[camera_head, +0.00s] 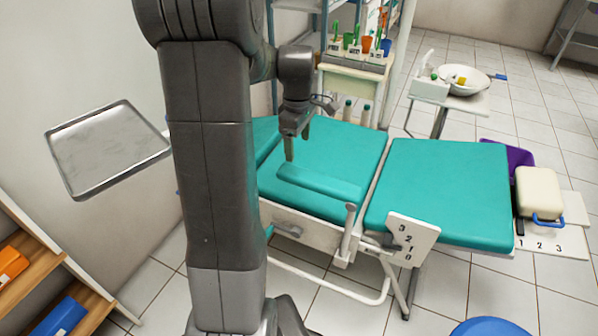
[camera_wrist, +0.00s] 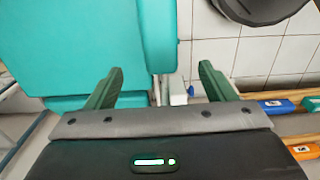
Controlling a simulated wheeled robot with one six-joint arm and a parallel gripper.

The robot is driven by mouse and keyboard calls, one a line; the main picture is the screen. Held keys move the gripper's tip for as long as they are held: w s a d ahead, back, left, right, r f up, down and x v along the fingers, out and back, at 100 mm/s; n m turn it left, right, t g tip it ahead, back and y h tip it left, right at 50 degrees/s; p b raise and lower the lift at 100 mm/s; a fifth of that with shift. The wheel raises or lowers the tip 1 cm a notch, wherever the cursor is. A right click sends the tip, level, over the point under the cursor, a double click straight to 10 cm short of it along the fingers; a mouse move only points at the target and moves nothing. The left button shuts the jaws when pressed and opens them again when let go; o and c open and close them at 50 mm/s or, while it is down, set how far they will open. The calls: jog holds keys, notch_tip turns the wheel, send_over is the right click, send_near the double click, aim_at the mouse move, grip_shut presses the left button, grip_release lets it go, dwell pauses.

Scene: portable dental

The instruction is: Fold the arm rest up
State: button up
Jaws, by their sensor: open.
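The arm rest (camera_head: 322,184) is a long teal pad lying flat and low along the near side of the teal dental chair (camera_head: 345,148). In the wrist view the arm rest (camera_wrist: 158,32) is an upright teal strip beside the wider seat cushion, its end between my fingertips in the picture. My gripper (camera_head: 291,150) is above the left end of the arm rest, pointing down. In the wrist view my gripper (camera_wrist: 161,72) has its two green-looking fingers wide apart with nothing held. Whether the fingers touch the pad cannot be told.
A grey lever (camera_head: 349,228) and a numbered white plate (camera_head: 411,238) stand at the chair's near side. A metal tray (camera_head: 108,148) is at left, above a wooden shelf (camera_head: 30,262) with bins. A blue stool (camera_head: 492,327) is at the bottom right. Tiled floor lies in front of the chair.

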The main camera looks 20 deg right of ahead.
aim_at(298, 172)
notch_tip(298, 172, down, 11)
jog(key=shift+f+b, duration=0.1)
jog(key=shift+b, duration=0.6)
